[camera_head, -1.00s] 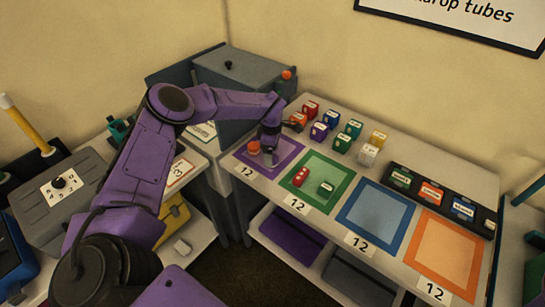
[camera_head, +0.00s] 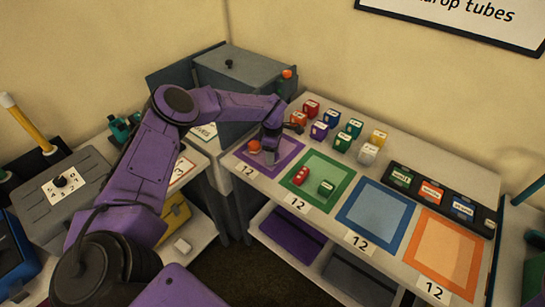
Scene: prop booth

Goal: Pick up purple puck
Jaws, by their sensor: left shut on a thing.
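My left gripper (camera_head: 270,155) points down over the purple-bordered square (camera_head: 288,156) on the white table. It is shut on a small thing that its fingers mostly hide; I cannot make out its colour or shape. A small orange piece (camera_head: 254,147) lies on the same square, just left of the fingers. A purple labelled block (camera_head: 319,130) stands among other coloured blocks to the right of the gripper, apart from it. I cannot tell which of these is the purple puck. My right gripper is not in view.
Red (camera_head: 311,107), green (camera_head: 342,142), yellow (camera_head: 378,139) and white (camera_head: 368,153) blocks stand behind the squares. The green square (camera_head: 318,204) holds a red and a green piece. The blue (camera_head: 376,214) and orange (camera_head: 443,255) squares are empty. A grey box (camera_head: 240,85) stands behind my arm.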

